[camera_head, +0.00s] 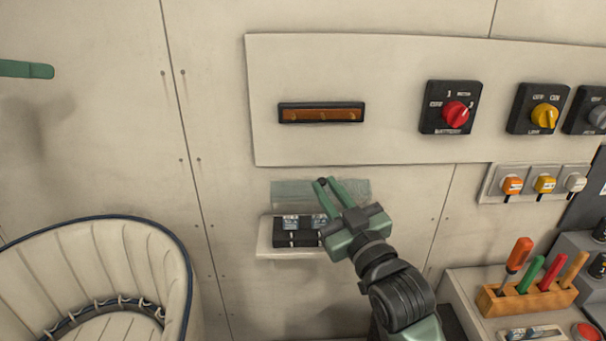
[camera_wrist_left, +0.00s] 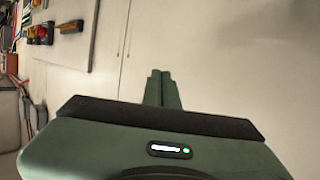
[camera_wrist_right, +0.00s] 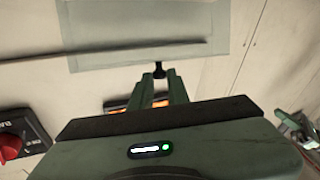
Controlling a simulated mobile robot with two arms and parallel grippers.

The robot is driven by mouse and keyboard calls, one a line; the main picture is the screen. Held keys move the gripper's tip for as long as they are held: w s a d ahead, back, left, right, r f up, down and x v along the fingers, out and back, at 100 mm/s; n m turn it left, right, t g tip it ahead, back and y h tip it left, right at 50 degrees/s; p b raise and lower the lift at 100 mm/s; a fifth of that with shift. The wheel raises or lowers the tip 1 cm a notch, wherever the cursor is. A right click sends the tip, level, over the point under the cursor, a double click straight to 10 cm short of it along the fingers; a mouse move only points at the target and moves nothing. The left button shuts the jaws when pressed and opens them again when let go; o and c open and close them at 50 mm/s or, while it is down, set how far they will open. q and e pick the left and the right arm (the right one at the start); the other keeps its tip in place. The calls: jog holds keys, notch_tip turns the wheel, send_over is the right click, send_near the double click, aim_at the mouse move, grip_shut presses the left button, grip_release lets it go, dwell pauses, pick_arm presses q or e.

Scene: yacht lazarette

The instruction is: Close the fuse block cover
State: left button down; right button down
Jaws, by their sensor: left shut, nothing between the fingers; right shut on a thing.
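The fuse block (camera_head: 297,238) is dark and sits on a small pale ledge on the wall, partly behind my right gripper. Its clear, bluish cover (camera_head: 290,192) stands raised above the block; it also shows as a translucent sheet in the right wrist view (camera_wrist_right: 110,22). My right gripper (camera_head: 326,184) is shut on the small black knob (camera_wrist_right: 159,69) of the cover, at the cover's edge. My left gripper (camera_head: 28,70) shows only at the upper left edge, away from the block; in the left wrist view its fingers (camera_wrist_left: 160,85) are shut and empty.
A panel (camera_head: 400,142) above carries an amber strip (camera_head: 321,113), a red rotary switch (camera_head: 455,113) and a yellow one (camera_head: 545,117). A cushioned seat (camera_head: 95,265) stands lower left. A wooden tool rack (camera_head: 530,297) is lower right. The wall left of the block is clear.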

aim_at(303, 186)
pick_arm(q)
jog(key=s+d+r+m+g+h, duration=0.2)
jog(key=s+d+r+m+h, duration=0.2)
jog(key=d+r+h, duration=0.45)
jog(key=w+d+f+n+g+h, duration=0.1)
jog(key=d+f+n+g, duration=0.1)
jog(key=d+f, duration=0.65)
jog(key=w+d+f+n+g, duration=0.1)
jog(key=d+f+n+g, duration=0.15)
jog(key=f, duration=1.15)
jog(key=w+d+f+n+g+h, duration=0.1)
jog(key=d+f+n, duration=0.1)
jog(key=d+f, duration=0.65)
jog(key=x, duration=0.5)
jog(key=f+x, duration=0.1)
jog(key=x, duration=0.5)
jog(key=f+x, duration=0.1)
jog(key=x, duration=0.4)
jog(key=shift+w+d+f, duration=0.15)
jog(key=shift+d+f, duration=0.05)
jog(key=shift+d, duration=0.25)
